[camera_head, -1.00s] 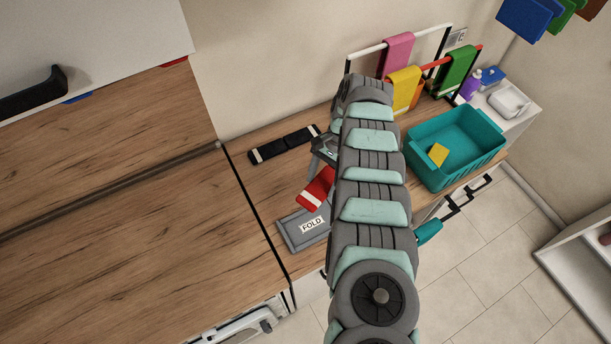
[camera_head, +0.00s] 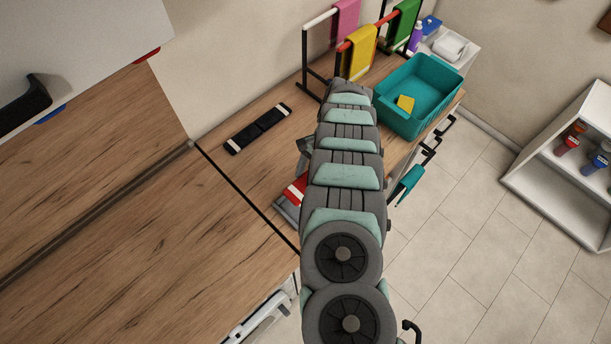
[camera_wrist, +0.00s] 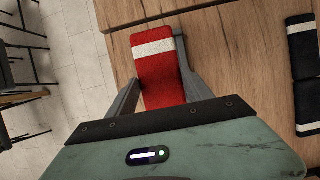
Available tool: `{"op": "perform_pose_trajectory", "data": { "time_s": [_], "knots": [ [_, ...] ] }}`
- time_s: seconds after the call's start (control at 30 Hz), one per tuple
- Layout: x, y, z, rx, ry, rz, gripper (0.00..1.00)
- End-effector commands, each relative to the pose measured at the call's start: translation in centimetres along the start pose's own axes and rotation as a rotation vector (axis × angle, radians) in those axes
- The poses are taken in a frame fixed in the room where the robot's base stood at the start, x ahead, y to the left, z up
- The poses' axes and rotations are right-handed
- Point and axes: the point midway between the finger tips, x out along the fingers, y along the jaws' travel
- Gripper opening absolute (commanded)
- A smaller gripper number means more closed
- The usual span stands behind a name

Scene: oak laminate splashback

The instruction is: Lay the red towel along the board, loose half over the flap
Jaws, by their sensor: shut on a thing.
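The red towel (camera_wrist: 160,78) with a white band near its end lies between the two fingers of my gripper (camera_wrist: 158,58), which is shut on it in the wrist view. The towel reaches out past the fingers over the wood counter. In the head view only a piece of the red towel (camera_head: 296,189) shows beside my arm. I cannot tell whether towel and board touch.
A black strip with white bands (camera_head: 258,129) lies on the counter (camera_head: 235,165). A rack holds a pink towel (camera_head: 345,22), a yellow towel (camera_head: 359,54) and a green towel (camera_head: 403,22). A teal tub (camera_head: 420,115) with a yellow sponge (camera_head: 405,103) stands right of my arm.

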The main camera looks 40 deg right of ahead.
Motion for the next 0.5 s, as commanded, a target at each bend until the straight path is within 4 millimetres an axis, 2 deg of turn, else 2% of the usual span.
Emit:
{"op": "perform_pose_trajectory", "data": {
  "time_s": [0.2,0.5],
  "knots": [
    [0.2,-0.1,0.0,-0.002,0.003,0.001,0.15],
    [2.6,-0.1,-1.0,-0.002,0.003,0.002,0.15]
  ]
}}
